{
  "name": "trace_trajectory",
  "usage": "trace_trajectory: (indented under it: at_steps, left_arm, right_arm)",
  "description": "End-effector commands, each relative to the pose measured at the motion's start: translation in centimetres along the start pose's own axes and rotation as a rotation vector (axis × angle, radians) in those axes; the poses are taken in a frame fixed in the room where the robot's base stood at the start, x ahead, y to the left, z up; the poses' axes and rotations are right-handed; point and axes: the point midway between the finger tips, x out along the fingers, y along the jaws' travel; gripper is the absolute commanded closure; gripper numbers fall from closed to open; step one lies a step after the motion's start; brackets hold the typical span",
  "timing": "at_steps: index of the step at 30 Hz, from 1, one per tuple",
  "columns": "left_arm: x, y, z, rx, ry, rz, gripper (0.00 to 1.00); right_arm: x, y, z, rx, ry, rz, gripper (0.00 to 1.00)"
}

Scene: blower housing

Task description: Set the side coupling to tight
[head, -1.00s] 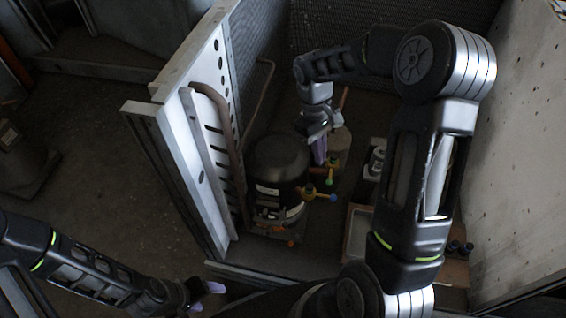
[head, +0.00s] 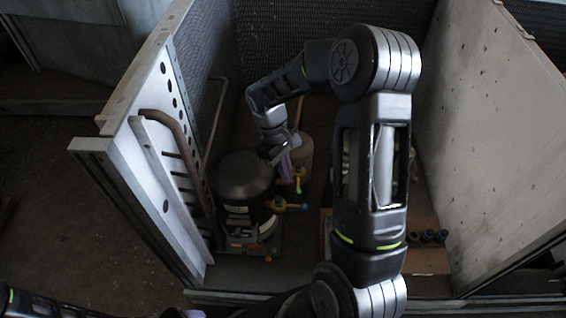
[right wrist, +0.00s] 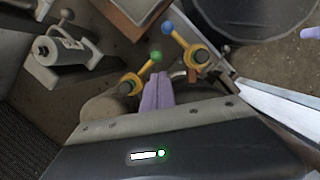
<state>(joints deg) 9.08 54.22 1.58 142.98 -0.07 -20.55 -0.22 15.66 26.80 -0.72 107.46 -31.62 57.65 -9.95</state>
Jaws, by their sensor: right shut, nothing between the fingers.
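Two yellow couplings with ball-tipped levers sit beside the black rounded tank (head: 245,178). The blue-tipped coupling (head: 279,203) is close to the tank's side; it also shows in the right wrist view (right wrist: 197,55). The green-tipped coupling (head: 300,171) is farther back; it also shows in the right wrist view (right wrist: 130,83). I cannot tell which one is the side coupling. My right gripper (head: 286,166) is shut and empty; its lavender fingers (right wrist: 157,95) are near the green-tipped lever, with no clear contact. My left gripper (head: 190,313) is mostly cut off at the bottom edge.
A perforated white panel (head: 150,165) with a brown pipe stands left of the tank. A pale wall (head: 490,130) closes the right side. A brown tray (head: 425,260) with dark round parts lies at right. A fixture with a pale cylinder (right wrist: 62,52) stands nearby.

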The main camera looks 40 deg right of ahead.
Motion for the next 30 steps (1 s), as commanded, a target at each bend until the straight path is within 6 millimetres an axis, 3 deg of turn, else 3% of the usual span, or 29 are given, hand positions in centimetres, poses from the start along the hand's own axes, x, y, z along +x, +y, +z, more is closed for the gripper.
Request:
trace_trajectory:
  at_steps: [3, 9, 30]
  left_arm:
    - [0.3, -0.1, 0.0, 0.0, 0.0, 0.0, 0.35]
    - [0.5, -0.2, 0.0, 0.0, 0.0, 0.0, 0.35]
    - [0.4, -0.1, 0.0, 0.0, 0.0, 0.0, 0.35]
  right_arm:
    - [2.1, 0.0, 0.0, 0.0, -0.001, -0.001, 1.0]
    - [3.8, 0.0, 0.0, 0.0, 0.0, -0.001, 1.0]
    - [4.0, 0.1, 0.2, -0.041, 0.001, 0.011, 1.0]
